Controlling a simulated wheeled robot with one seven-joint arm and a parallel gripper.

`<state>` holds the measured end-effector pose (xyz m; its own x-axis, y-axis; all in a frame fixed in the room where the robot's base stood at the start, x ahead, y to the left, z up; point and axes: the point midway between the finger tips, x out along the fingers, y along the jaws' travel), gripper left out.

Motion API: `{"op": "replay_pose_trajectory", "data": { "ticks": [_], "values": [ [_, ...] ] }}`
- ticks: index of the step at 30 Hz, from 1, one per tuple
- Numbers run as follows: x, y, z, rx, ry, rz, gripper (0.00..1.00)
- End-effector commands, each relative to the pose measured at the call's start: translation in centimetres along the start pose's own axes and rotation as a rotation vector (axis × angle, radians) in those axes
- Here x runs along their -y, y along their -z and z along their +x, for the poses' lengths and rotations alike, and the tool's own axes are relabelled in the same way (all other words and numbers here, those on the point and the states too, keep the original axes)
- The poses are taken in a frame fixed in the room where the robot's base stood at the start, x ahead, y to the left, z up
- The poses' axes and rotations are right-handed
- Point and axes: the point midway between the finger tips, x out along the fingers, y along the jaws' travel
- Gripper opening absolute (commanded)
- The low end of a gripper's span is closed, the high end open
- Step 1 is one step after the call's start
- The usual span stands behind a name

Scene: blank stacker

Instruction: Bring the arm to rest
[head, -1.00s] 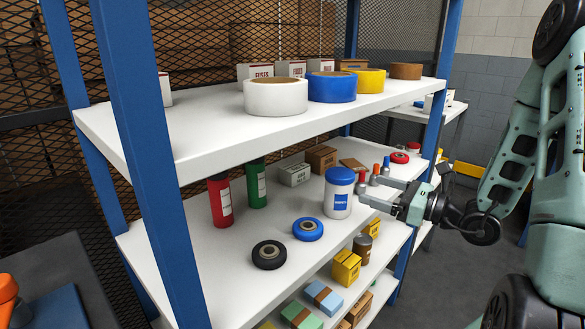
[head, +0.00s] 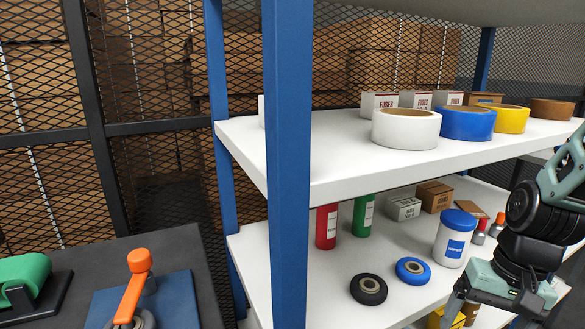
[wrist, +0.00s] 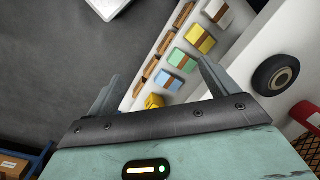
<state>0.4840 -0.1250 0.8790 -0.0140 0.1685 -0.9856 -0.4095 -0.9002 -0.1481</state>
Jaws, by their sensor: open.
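My gripper shows in the wrist view (wrist: 158,92) with its two fingers spread wide and nothing between them. In the head view my arm is at the right edge, with the gripper body (head: 505,285) low, in front of the shelf rack. The fingers point down there and run partly out of the picture. A white tub with a blue lid (head: 455,238) stands on the middle shelf just behind the gripper, apart from it as far as I can tell.
The middle shelf (head: 325,285) also holds a black tape roll (head: 368,289), a blue tape roll (head: 412,270) and red and green cylinders. The blue rack post (head: 289,170) stands left of my arm. Small boxes line a lower shelf (wrist: 183,58). Grey floor (wrist: 60,60) is open beside it.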

Motion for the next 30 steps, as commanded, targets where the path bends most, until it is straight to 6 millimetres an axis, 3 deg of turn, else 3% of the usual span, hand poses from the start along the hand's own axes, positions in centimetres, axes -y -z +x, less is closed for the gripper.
{"op": "replay_pose_trajectory", "data": {
  "ticks": [8,14,21,25,30],
  "values": [
    [3.4,2.8,-3.5,-0.291,-0.114,-0.478,0.86],
    [9.1,-3.0,-6.2,-0.191,-0.096,-0.665,0.86],
    [14.1,-12.1,-9.6,-0.069,-0.104,-0.942,0.86],
    [15.1,-15.9,-10.7,-0.020,-0.118,-1.050,0.86],
    [15.2,-17.2,-10.8,-0.002,-0.125,-1.087,0.86]
  ]
}}
